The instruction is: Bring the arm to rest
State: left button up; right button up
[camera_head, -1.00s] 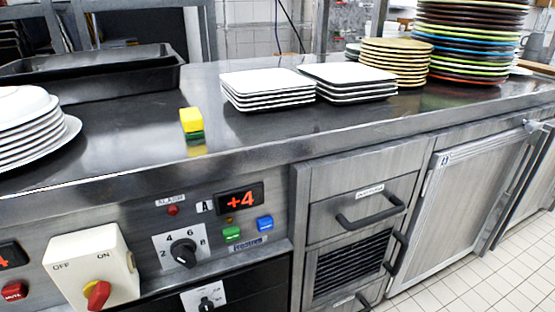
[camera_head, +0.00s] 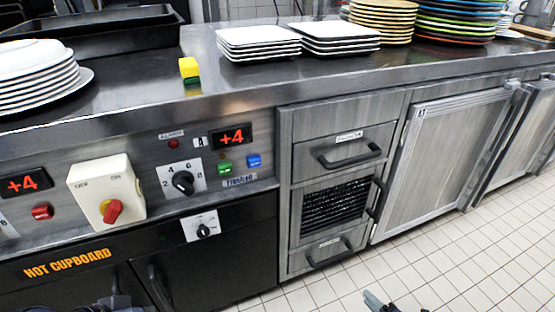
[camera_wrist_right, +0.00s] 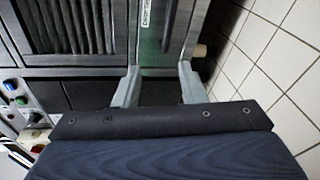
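My right gripper (camera_head: 385,303) shows at the bottom edge of the head view, low in front of the cupboards and over the tiled floor. In the right wrist view its two grey fingers (camera_wrist_right: 158,84) stand apart with nothing between them; a drawer front and floor tiles lie beyond. At the bottom left of the head view, a dark, cut-off shape that looks like my left gripper (camera_head: 118,300) shows before the hot cupboard; its fingers cannot be made out.
A steel counter (camera_head: 240,82) holds white round plates (camera_head: 38,75), a yellow block (camera_head: 189,67), square white plates (camera_head: 258,42), coloured plates (camera_head: 460,22) and dark trays (camera_head: 90,38). Below are a switch box (camera_head: 105,188), drawers (camera_head: 345,150) and cupboard doors (camera_head: 450,150). The tiled floor (camera_head: 440,250) is clear.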

jog(key=s+a+r+n+g+y, duration=0.1)
jog(key=s+a+r+n+g, duration=0.15)
jog(key=r+n, duration=0.65)
jog(key=s+a+r+n+g+y, duration=0.1)
jog(key=a+r+n+g, duration=0.25)
jog(key=r+n, duration=0.45)
jog(key=s+a+r+n+g+y, duration=0.15)
jog(key=r+n+g, duration=0.25)
jog(key=r+n, duration=0.5)
jog(key=s+r+n+t+h, duration=0.1)
jog(key=s+r+n+h, duration=0.35)
jog(key=s+n, duration=0.4)
jog(key=s+r+n+t+h, duration=0.1)
jog(key=s+r+n+h, duration=0.2)
jog(key=s+r+n, duration=0.5)
notch_tip(320, 180, up, 32)
jog(key=w+n+p, duration=0.1)
jog(key=p, duration=3.3)
jog(key=shift+a+p, duration=0.3)
jog(key=shift+p, duration=0.1)
jog(key=shift+n, duration=0.25)
